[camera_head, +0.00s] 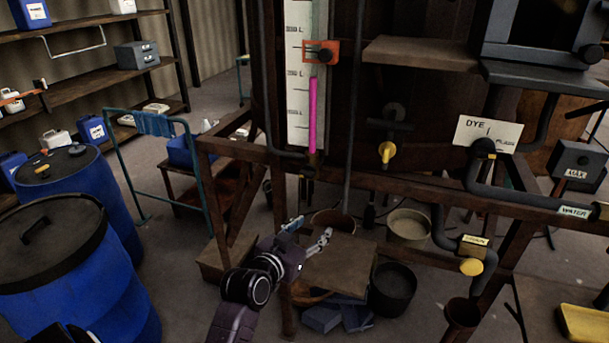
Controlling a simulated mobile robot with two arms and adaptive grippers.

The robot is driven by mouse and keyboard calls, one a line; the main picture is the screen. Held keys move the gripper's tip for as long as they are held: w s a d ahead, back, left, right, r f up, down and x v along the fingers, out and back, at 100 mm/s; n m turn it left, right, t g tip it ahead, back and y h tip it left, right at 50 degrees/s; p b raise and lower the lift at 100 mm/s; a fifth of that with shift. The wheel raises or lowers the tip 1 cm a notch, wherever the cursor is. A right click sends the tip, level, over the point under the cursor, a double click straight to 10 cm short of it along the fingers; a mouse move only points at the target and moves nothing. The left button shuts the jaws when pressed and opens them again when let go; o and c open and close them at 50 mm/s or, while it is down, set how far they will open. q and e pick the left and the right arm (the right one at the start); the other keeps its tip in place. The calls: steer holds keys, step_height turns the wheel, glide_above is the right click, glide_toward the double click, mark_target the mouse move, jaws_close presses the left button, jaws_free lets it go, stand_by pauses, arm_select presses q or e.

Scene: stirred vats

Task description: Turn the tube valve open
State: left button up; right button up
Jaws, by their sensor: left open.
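The sight tube (313,115) stands upright in front of a white scale, with pink liquid in its lower part. A small dark fitting (307,172) sits under the tube's foot at the frame beam; it looks like the tube valve, but its handle position is too small to tell. My left gripper (312,231) is open and empty, below and apart from that fitting, in front of the rack's lower part.
A yellow-handled valve (387,152) and a drain valve with a yellow knob (471,266) are to the right. A wooden board (342,268), buckets (392,290) and the rusty frame beam (400,185) lie near my gripper. Blue drums (85,270) stand left.

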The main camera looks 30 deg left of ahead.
mark_target(305, 175)
arm_select(q)
steer(key=w+a+r+n+t+y, duration=0.2)
steer(key=w+a+r+y, duration=0.1)
steer(key=a+r, duration=0.4)
steer(key=shift+p+x, duration=1.05)
steer(key=shift+x, duration=2.7)
arm_select(e)
steer(key=shift+r, duration=1.1)
arm_select(q)
steer(key=shift+d+r, duration=0.1)
steer(key=shift+r, duration=0.1)
steer(key=c, duration=1.2)
steer(key=shift+o, duration=0.2)
